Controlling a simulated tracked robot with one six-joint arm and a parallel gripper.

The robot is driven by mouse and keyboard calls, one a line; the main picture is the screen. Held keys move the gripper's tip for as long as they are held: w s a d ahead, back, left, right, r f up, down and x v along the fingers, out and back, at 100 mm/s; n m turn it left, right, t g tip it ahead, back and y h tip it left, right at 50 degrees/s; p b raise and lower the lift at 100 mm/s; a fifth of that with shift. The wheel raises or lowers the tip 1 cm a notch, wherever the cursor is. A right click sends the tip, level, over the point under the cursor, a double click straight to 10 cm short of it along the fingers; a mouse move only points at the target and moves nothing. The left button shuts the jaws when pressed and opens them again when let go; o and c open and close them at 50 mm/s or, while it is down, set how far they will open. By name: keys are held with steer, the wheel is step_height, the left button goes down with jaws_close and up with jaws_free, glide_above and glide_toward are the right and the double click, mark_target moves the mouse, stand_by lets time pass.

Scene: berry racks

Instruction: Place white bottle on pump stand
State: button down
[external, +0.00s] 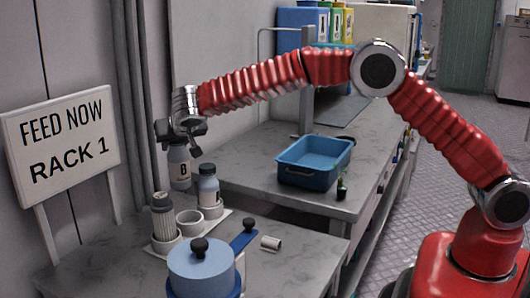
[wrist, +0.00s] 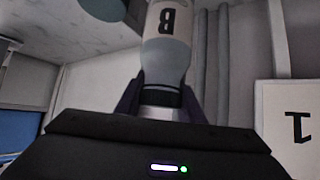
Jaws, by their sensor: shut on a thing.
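My gripper (external: 180,138) is shut on the neck of a pale bottle labelled B (external: 179,168), which hangs upright in the air. In the wrist view the same bottle (wrist: 167,52) sits between the fingers of my gripper (wrist: 165,100). Below it is a low white stand (external: 217,222) with round cups, which may be the pump stand. An empty white cup (external: 189,222) is in its middle. A ribbed white bottle (external: 163,216) stands in the left cup, and another pale bottle with a dark cap (external: 208,186) stands in the far right cup. The held bottle is apart from the stand.
A blue round pot with a black knob (external: 200,270) stands in front of the stand. A blue bar with a black knob (external: 243,238) and a small white cylinder (external: 271,243) lie to the right. A blue tray (external: 314,162) is on the farther counter. A sign reads FEED NOW RACK 1 (external: 62,135).

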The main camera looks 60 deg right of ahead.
mark_target(178, 149)
steer(key=s+a+m+g+h, duration=0.1)
steer(key=m, duration=0.1)
steer(key=s+f+m+g+h, duration=0.1)
steer(key=s, duration=0.1)
steer(key=shift+a+f+m+g, duration=0.15)
steer(key=shift+a+m+g, duration=0.15)
steer(key=shift+a+m, duration=0.1)
steer(key=s+a+m+g+h, duration=0.2)
steer(key=s+a+m+g, duration=0.1)
steer(key=s, duration=0.3)
steer(key=shift+m+g, duration=0.4)
steer(key=shift+m, duration=0.4)
steer(key=shift+f, duration=0.2)
step_height(178, 149, down, 7)
steer(key=shift+r, duration=0.15)
steer(key=c, duration=1.1)
jaws_free()
steer(key=v, duration=0.7)
steer(key=shift+a, duration=0.25)
steer(key=shift+d+r, duration=0.1)
